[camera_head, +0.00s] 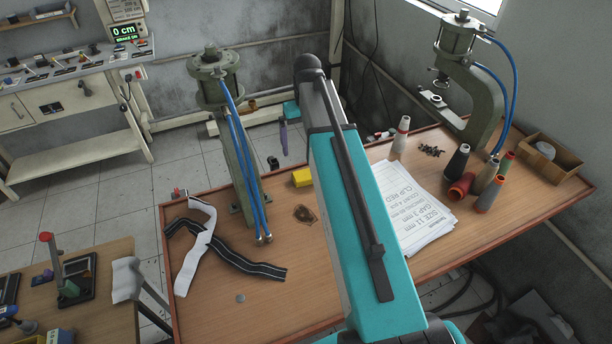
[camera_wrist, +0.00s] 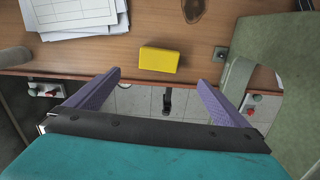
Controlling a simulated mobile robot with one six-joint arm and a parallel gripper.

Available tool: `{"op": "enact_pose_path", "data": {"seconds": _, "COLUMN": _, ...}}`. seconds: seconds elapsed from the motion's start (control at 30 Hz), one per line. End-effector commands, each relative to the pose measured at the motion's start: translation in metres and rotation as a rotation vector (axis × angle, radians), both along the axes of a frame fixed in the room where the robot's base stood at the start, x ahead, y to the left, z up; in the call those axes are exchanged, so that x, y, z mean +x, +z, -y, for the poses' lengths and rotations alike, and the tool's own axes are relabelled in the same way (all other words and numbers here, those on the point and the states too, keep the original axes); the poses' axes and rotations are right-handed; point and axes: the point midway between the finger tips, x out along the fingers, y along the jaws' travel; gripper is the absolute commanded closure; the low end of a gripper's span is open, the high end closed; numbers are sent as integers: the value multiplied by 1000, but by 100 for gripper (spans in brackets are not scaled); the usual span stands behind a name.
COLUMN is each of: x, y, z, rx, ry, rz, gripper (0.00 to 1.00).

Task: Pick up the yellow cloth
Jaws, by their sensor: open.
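The yellow cloth (camera_head: 302,177) looks like a small yellow block. It lies near the far edge of the wooden table, just left of my arm in the head view. In the wrist view the yellow cloth (camera_wrist: 166,60) lies flat on the table just beyond my fingertips, roughly centred between them. My gripper (camera_wrist: 158,80) is open and empty, with its two purple fingers apart. In the head view one purple finger of my gripper (camera_head: 284,138) shows beyond the table's far edge; the other is hidden by my arm.
A green pneumatic press (camera_head: 240,150) stands close left of the cloth; its frame (camera_wrist: 265,75) shows at right in the wrist view. Papers (camera_head: 408,215), thread cones (camera_head: 457,162) and a second press (camera_head: 487,110) are on the right. Black and white strips (camera_head: 235,258) lie front left.

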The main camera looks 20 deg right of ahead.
Motion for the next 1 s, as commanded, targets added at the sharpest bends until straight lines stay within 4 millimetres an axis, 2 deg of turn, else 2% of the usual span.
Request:
{"op": "enact_pose_path", "data": {"seconds": 0.27, "x": 0, "y": -10, "z": -1, "rx": 0, "ry": 1, "rz": -1, "gripper": 0}}
{"op": "enact_pose_path", "data": {"seconds": 0.8, "x": 0, "y": -71, "z": -1, "rx": 0, "ry": 2, "rz": 0, "gripper": 0}}
{"op": "enact_pose_path", "data": {"seconds": 1.0, "x": 0, "y": -85, "z": -1, "rx": 0, "ry": 2, "rz": 0, "gripper": 0}}
